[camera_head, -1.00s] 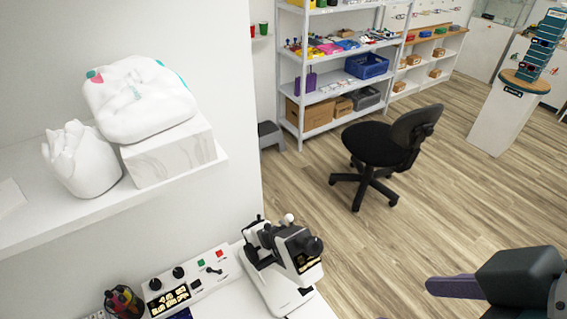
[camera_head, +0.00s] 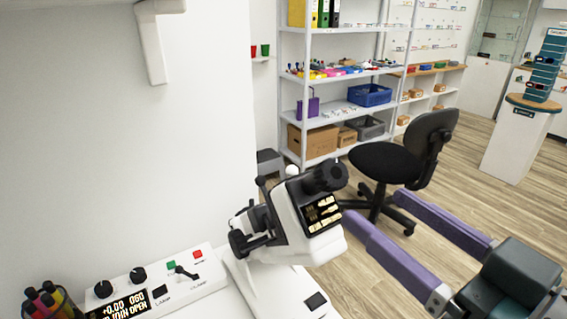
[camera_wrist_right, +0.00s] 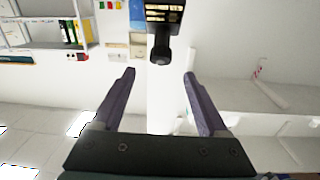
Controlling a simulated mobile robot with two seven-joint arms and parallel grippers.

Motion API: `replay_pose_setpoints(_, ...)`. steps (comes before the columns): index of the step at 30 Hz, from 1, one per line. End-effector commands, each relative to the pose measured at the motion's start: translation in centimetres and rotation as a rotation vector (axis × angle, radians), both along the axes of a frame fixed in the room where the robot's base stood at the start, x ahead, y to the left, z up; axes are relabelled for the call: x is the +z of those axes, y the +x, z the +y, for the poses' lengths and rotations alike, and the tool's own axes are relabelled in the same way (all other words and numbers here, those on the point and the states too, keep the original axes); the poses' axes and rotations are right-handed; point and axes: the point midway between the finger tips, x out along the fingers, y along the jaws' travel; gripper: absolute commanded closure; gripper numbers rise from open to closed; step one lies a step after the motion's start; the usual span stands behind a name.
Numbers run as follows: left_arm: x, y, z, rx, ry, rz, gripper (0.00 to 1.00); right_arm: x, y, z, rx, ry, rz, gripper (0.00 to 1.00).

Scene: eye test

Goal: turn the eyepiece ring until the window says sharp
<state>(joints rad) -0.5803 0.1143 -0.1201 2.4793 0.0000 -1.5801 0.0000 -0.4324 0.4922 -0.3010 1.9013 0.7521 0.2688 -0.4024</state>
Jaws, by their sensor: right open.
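The white and black eye instrument (camera_head: 285,225) stands on the white table in the head view. Its black eyepiece ring (camera_head: 325,177) is at the upper right end of the head. The small lit window (camera_head: 322,213) is just below it, and its words are too small to read. My right gripper (camera_head: 373,209) is open and empty, its purple fingers pointing at the instrument from the right. In the right wrist view the eyepiece (camera_wrist_right: 160,53) lies just beyond the fingertips, roughly midway between them, and looks untouched. My left gripper is not in view.
A black office chair (camera_head: 405,160) stands behind my right gripper. Shelves (camera_head: 340,88) are at the back.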

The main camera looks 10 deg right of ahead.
Motion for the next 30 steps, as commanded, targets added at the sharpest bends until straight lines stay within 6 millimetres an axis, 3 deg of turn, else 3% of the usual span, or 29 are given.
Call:
replay_pose_setpoints(9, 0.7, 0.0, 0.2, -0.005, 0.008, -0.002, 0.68, 0.4, 5.4, 1.7, 0.0, 0.001, -0.004, 0.23)
replay_pose_setpoints(15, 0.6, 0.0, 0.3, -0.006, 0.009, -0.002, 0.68, 0.2, 7.8, 2.6, 0.002, 0.001, 0.0, 0.23)
replay_pose_setpoints(27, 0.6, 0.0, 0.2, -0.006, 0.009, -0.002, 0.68, 0.2, 8.6, 2.9, 0.002, 0.001, 0.001, 0.23)
replay_pose_setpoints(30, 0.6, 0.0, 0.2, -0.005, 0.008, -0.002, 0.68, 0.2, 8.6, 2.9, 0.002, 0.001, 0.001, 0.34)
